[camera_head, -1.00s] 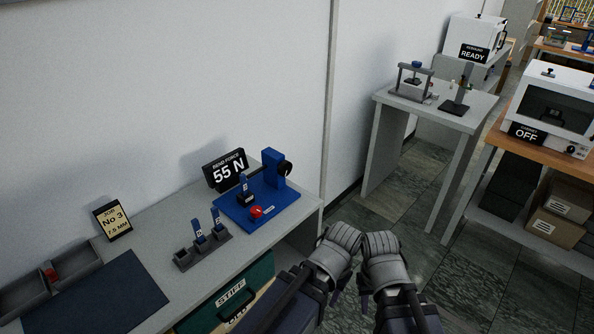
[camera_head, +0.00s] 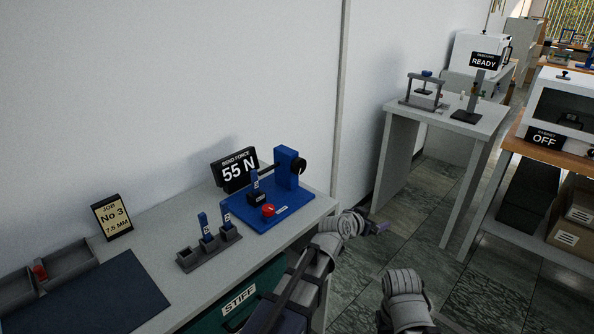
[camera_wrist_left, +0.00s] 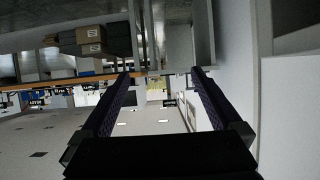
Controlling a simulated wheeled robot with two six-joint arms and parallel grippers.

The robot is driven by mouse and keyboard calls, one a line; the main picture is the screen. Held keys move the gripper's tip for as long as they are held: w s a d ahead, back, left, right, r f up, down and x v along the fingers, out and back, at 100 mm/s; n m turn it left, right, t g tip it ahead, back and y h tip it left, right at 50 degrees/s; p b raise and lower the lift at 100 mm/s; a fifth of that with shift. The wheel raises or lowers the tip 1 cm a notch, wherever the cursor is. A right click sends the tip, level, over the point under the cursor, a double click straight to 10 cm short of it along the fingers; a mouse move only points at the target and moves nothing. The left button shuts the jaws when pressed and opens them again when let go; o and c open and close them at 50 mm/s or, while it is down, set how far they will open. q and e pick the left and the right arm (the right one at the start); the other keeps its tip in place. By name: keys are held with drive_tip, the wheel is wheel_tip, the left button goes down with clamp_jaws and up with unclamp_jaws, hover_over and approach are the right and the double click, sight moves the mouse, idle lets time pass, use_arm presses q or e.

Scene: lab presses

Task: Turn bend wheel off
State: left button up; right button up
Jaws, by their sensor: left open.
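The blue bend press (camera_head: 262,206) stands on the left grey bench. It carries a black bend wheel (camera_head: 299,166) on the right side of its blue post. A red knob (camera_head: 268,210) and a dark block with a blue piece (camera_head: 256,194) sit on its base. The display behind it (camera_head: 235,169) reads "BEND FORCE 55 N". My left gripper (camera_head: 380,229) is open, to the right of the bench's end, lower in the picture than the wheel and apart from it. Its two spread, empty fingers show in the left wrist view (camera_wrist_left: 160,76); no wheel shows there.
A grey holder (camera_head: 209,247) with blue pieces and a "Job No 3" sign (camera_head: 112,217) stand on the bench, left of the press. A second grey table (camera_head: 450,115) with fixtures stands beyond. A cabinet reading "OFF" (camera_head: 560,105) is at right. Floor between is clear.

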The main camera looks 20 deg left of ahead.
use_arm(q)
drive_tip(key=w+a+r+n+t+y, duration=0.25)
drive_tip(key=w+r+t, duration=0.35)
drive_tip(key=w+r, duration=0.3)
drive_tip(key=a+r+n+t+y, duration=0.1)
drive_tip(key=a+r+n+y, duration=0.5)
drive_tip(key=a+y, duration=0.4)
drive_tip(key=n+g+y, duration=0.7)
drive_tip(key=g+y, duration=0.2)
drive_tip(key=g, duration=0.3)
approach(301, 167)
drive_tip(key=x, duration=0.4)
